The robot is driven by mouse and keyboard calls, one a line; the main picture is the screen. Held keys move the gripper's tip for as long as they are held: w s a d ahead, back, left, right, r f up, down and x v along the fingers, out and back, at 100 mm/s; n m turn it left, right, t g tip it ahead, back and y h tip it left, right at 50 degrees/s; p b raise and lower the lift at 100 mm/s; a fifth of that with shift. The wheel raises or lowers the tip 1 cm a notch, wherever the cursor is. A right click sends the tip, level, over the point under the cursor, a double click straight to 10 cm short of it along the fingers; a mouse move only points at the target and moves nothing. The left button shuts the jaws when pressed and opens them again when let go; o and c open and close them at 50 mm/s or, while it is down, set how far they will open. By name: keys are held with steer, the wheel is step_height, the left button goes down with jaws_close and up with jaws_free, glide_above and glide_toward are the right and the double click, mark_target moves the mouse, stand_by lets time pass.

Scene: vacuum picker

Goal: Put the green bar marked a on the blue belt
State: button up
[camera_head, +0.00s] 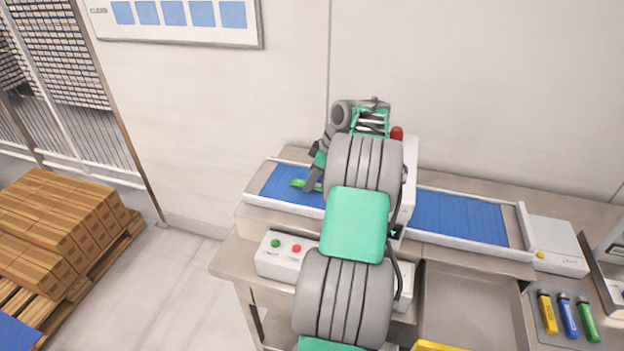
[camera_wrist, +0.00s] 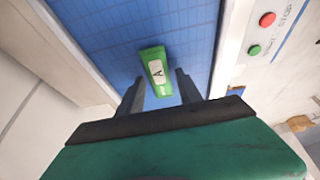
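The green bar marked A (camera_wrist: 157,70) lies on the blue belt (camera_wrist: 100,28) in the wrist view, its label facing up. In the head view the green bar (camera_head: 299,183) shows on the left stretch of the blue belt (camera_head: 278,187), partly hidden by my gripper (camera_head: 313,182). My gripper (camera_wrist: 159,82) is open, with one finger on each side of the bar's near end. Narrow gaps show between the bar and both fingers. The bar appears to rest on the belt, though its underside is hidden.
A control box (camera_head: 280,258) with green and red buttons stands before the belt. A grey machine housing (camera_head: 409,165) spans the belt's middle, partly behind my arm. Yellow, blue and green bars (camera_head: 587,319) lie at the lower right. A white box (camera_head: 556,246) stands at the belt's right end.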

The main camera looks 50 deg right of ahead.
steer(key=shift+o, duration=0.7)
steer(key=shift+r, duration=0.15)
steer(key=p+v, duration=0.2)
steer(key=v, duration=1.1)
steer(key=w+a+r+m, duration=0.1)
steer(key=w+a+r, duration=0.25)
steer(key=a, duration=0.35)
steer(key=w+a+r, duration=0.2)
steer(key=w+a, duration=0.2)
steer(key=a, duration=0.2)
steer(key=a+r+m, duration=0.2)
steer(key=a, duration=1.5)
steer(key=s+a+f+m+h, duration=0.1)
steer(key=s+a+f, duration=0.2)
steer(key=s+a, duration=0.3)
steer(key=s+a+f+m+t+h, duration=0.1)
steer(key=s+a+f, duration=0.3)
steer(key=s+a, duration=0.2)
steer(key=shift+s+a, duration=0.15)
steer(key=shift+s, duration=1.1)
